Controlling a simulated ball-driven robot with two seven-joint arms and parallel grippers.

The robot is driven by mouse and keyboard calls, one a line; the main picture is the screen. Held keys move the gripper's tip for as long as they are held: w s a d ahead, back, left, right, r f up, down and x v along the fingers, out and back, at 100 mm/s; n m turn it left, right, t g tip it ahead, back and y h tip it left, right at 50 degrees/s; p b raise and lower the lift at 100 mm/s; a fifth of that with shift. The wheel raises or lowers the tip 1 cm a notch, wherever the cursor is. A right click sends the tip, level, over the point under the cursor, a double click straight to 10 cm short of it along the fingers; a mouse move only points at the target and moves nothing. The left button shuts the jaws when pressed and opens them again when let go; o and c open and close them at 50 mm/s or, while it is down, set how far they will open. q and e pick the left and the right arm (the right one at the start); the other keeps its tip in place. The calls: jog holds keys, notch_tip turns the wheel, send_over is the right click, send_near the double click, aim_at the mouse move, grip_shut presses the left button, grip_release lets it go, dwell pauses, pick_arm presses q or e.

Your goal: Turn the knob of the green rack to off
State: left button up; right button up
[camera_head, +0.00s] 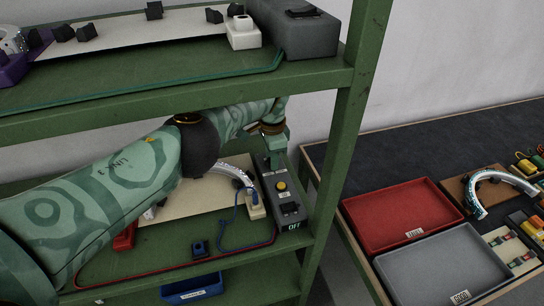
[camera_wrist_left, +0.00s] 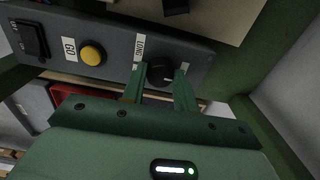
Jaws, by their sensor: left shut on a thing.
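The green rack (camera_head: 345,120) has a grey control box (camera_head: 291,217) at the right of its middle shelf. In the left wrist view the box (camera_wrist_left: 112,35) carries a black knob (camera_wrist_left: 160,71) beside a white "LONG" label (camera_wrist_left: 139,47). My left gripper (camera_wrist_left: 159,90) is shut on the knob, one green finger on each side. In the head view this gripper (camera_head: 273,158) reaches down to the box's far end and hides the knob. I cannot tell clearly which way the knob points. My right gripper is not in view.
A white plug (camera_head: 256,207) stands left of the box. Red (camera_head: 410,234) and grey trays (camera_head: 440,262) lie right.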

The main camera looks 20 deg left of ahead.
pick_arm(q)
jog(key=shift+r, duration=0.1)
jog(key=o, duration=1)
jog(key=shift+w, duration=0.1)
jog(key=shift+c, duration=0.2)
